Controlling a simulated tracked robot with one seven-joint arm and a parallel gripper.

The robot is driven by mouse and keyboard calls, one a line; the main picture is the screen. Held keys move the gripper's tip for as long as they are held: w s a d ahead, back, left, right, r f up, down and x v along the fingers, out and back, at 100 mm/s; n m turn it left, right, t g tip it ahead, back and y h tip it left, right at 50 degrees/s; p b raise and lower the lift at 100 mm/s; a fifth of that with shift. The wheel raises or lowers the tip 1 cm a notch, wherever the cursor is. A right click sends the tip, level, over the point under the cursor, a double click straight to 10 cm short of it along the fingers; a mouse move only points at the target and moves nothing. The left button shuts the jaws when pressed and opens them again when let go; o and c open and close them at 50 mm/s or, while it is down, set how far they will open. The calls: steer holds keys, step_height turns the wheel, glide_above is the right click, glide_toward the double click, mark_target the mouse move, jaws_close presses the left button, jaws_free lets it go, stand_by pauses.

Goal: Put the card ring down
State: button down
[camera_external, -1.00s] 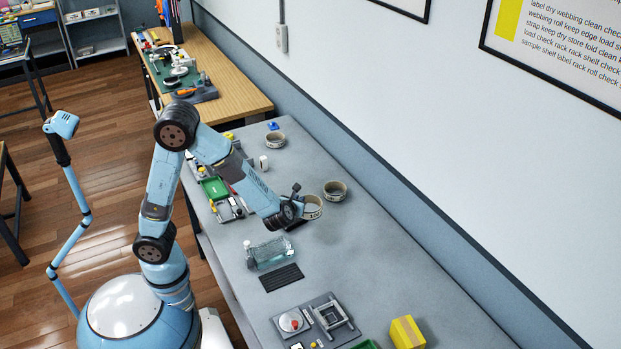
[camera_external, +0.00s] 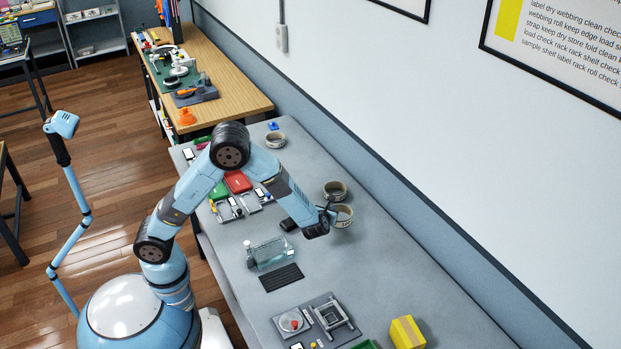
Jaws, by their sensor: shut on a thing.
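The ring looks nearly level, open side up. The camera does not show clearly whether its underside touches the table. A third ring (camera_external: 275,140) stands farther back by the wall. The fingertips are small and partly hidden by the wrist.
A clear bottle (camera_external: 270,253) lies left of my gripper, with a dark ribbed mat (camera_external: 281,277) in front of it. A dark object (camera_external: 288,225) lies beside my wrist. A yellow box (camera_external: 407,333) stands at the front right. The table right of the ring is clear.

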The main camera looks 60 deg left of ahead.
steer(key=shift+w+f, duration=0.25)
steer(key=shift+f, duration=0.05)
steer(key=shift+w+f, duration=0.1)
steer(key=shift+f, duration=1.5)
steer(key=c, duration=1.1)
jaws_free()
steer(key=shift+c, duration=0.2)
steer(key=shift+d, duration=0.1)
